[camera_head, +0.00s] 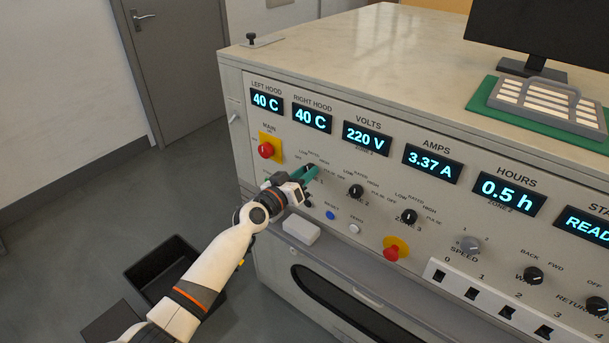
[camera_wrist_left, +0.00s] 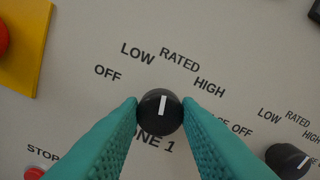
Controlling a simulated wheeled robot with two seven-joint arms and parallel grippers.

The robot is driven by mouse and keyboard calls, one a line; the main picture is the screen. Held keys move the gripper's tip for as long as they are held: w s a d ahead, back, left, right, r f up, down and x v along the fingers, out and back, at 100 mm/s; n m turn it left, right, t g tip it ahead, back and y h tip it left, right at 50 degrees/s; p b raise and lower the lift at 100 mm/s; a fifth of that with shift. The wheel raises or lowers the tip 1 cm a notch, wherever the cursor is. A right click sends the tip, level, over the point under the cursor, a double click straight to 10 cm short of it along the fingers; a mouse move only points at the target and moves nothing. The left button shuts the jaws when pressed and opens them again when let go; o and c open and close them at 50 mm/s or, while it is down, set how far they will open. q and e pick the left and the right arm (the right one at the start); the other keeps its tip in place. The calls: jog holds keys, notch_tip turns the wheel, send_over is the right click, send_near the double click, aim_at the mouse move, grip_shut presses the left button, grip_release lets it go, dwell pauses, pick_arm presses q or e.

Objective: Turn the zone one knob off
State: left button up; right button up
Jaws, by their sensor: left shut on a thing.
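The zone one knob (camera_wrist_left: 160,112) is a round black knob with a white pointer line, above the printed ZONE 1 label. My left gripper (camera_head: 305,176) has teal fingers and is shut on the knob, one finger on each side. In the head view the gripper mostly hides this knob. My right gripper is not in view.
The zone two knob (camera_head: 356,191) and zone three knob (camera_head: 408,216) sit to the right. A red main switch (camera_head: 265,150) on a yellow plate is at the upper left. A white box (camera_head: 301,229) sits below the gripper. A dark open bin (camera_head: 178,268) stands on the floor.

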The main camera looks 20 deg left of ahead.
pick_arm(q)
jog(key=n, duration=1.3)
jog(key=shift+f, duration=0.1)
dwell(0.5)
jog(key=o, duration=1)
jog(key=v, duration=1.2)
